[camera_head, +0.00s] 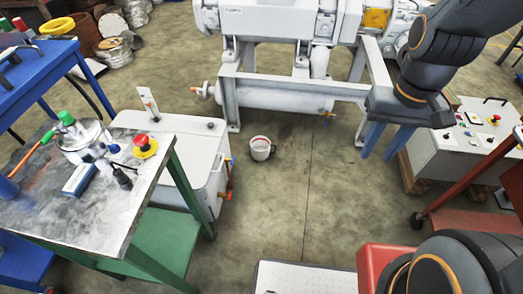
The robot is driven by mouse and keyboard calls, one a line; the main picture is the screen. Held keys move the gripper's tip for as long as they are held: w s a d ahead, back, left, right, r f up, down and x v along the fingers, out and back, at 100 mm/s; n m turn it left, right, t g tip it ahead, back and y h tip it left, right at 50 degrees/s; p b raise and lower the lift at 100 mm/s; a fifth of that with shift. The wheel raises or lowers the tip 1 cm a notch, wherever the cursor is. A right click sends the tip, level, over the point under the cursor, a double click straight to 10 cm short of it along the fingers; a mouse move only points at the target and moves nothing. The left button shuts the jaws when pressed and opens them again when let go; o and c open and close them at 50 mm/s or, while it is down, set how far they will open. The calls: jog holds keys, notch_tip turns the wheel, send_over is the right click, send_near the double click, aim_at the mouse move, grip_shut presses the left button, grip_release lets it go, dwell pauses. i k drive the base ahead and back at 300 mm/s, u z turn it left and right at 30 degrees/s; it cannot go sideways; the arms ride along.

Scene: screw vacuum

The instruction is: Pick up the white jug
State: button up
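The white jug (261,149) stands upright on the concrete floor near the middle of the view, with its open top showing and a dark or reddish line at the rim. Its handle side shows toward the right. My gripper (376,157) hangs below the dark wrist at the right, with two blue fingers pointing down and a gap between them. It is empty, apart from the jug and well to its right.
A large white machine (280,22) on a white frame stands behind the jug. A white tank (182,155) and a metal-topped workbench (110,210) stand left. A white control box (470,138) and a red cart (462,182) are right. Floor around the jug is clear.

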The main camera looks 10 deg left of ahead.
aim_at(260, 145)
jog(key=u, duration=0.75)
jog(key=i, duration=1.1)
jog(key=z, duration=0.15)
